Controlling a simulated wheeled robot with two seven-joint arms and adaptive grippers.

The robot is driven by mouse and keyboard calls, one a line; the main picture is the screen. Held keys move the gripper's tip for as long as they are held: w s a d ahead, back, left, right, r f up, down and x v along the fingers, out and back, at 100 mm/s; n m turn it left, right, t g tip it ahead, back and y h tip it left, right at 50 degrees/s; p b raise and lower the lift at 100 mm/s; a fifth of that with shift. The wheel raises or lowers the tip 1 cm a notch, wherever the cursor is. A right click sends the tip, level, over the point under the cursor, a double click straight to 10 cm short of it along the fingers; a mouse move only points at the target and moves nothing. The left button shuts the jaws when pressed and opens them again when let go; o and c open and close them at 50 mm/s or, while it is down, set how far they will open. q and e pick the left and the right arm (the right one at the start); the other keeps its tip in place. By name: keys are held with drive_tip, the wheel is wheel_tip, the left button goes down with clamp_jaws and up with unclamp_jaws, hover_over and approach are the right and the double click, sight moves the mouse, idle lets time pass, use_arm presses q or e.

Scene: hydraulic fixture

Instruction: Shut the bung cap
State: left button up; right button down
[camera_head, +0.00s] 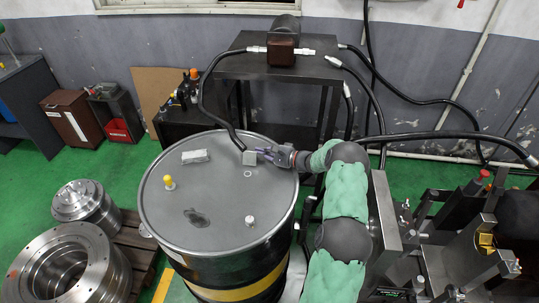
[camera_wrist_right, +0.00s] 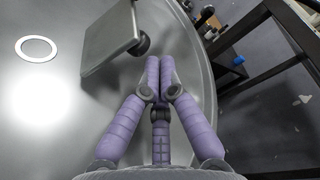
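The bung cap (camera_head: 249,158) looks like a small grey square plate on the far right part of the steel drum lid (camera_head: 215,215). In the right wrist view the cap (camera_wrist_right: 108,35) stands tilted up from the lid, with a dark round part at its right edge. My right gripper (camera_head: 265,154) is just right of the cap in the head view. In the right wrist view its purple fingers (camera_wrist_right: 160,72) are together with nothing seen between them, close to the cap but seemingly apart. My left gripper is not in view.
A pale ring (camera_head: 247,173), a yellow fitting (camera_head: 169,183), a white knob (camera_head: 250,220) and a pale block (camera_head: 194,156) are on the lid. A black hose (camera_head: 205,90) comes down beside the cap. A dark bench (camera_head: 230,66) stands behind the drum.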

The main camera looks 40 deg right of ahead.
drive_tip(key=shift+w+a+f, duration=0.1)
drive_tip(key=shift+w+a, duration=0.15)
drive_tip(key=shift+w, duration=0.4)
